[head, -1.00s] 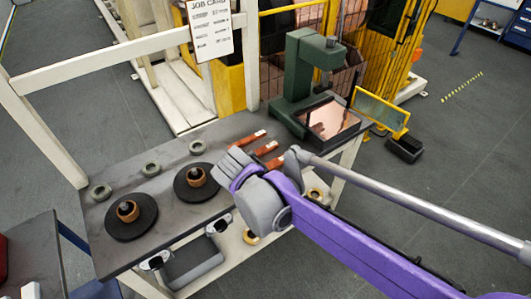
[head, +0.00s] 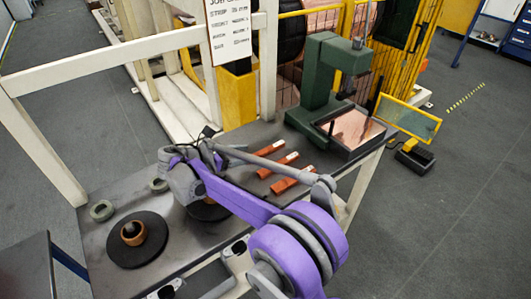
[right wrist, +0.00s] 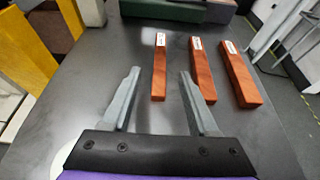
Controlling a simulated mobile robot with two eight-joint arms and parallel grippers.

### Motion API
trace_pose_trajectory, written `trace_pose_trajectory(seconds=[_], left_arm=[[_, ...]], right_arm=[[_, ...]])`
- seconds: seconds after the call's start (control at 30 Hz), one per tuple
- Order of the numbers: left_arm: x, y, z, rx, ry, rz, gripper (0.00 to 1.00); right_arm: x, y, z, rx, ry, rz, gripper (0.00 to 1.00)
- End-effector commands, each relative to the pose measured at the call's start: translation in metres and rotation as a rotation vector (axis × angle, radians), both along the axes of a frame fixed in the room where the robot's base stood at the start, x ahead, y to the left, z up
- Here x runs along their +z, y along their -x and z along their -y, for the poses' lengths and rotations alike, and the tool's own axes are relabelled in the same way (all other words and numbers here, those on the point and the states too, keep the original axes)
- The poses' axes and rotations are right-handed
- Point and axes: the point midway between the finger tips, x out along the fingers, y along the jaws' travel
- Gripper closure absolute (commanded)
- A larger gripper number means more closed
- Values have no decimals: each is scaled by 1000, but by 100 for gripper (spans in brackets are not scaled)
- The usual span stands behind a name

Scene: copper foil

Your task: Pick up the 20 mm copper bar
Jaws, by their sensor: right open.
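Three orange-brown copper bars with white labels lie side by side on the dark bench. The head view shows a far bar (head: 270,147), a middle bar (head: 278,165) and a near bar (head: 292,180). In the right wrist view they are the left (right wrist: 159,80), middle (right wrist: 203,75) and right bar (right wrist: 238,75). The labels are too small to read, so I cannot tell which is 20 mm. My right gripper (right wrist: 159,73) is open and empty. The left bar's near end appears between its fingers, closer to the right finger. In the head view this gripper (head: 208,140) is left of the bars.
A green press (head: 320,85) with a copper sheet (head: 352,128) stands at the bench's right end. A black disc (head: 136,240) with a copper-coloured ring and grey-green rings (head: 102,210) are on the left. A white frame post (head: 267,70) rises behind the bench.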

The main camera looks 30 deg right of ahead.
Motion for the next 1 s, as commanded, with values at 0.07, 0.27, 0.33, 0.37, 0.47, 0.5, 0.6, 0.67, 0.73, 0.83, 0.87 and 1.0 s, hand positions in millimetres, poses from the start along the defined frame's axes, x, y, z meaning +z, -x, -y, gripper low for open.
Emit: trace_pose_trajectory(seconds=[0.07,0.27,0.33,0.37,0.47,0.5,0.6,0.67,0.73,0.83,0.87,1.0], left_arm=[[-1,0,0,0,0,0,50],[-3,0,0,0,0,-1,50],[-4,0,0,0,0,-1,50],[-4,0,0,0,0,-1,50],[-6,0,0,0,0,-2,50],[-6,0,0,0,0,-2,50],[-6,0,0,0,0,-2,50],[-6,0,0,0,0,-2,50],[-6,0,0,0,0,-2,50],[-6,0,0,0,0,-2,50],[-6,0,0,0,0,-2,50],[-6,0,0,0,0,-2,50]], right_arm=[[-4,0,10,-1,0,1,40],[-8,-1,25,-1,-1,0,40],[-11,-2,35,-2,-1,0,40],[-12,-2,39,-2,-1,0,40],[-18,-3,54,-2,-1,1,40],[-20,-4,58,-2,-1,1,40],[-21,-4,62,1,-1,1,40],[-21,-4,61,1,-2,2,40],[-21,-4,61,1,-2,2,40],[-21,-4,61,1,-2,2,53],[-21,-4,61,1,-2,2,58],[-21,-4,61,1,-2,2,83]])
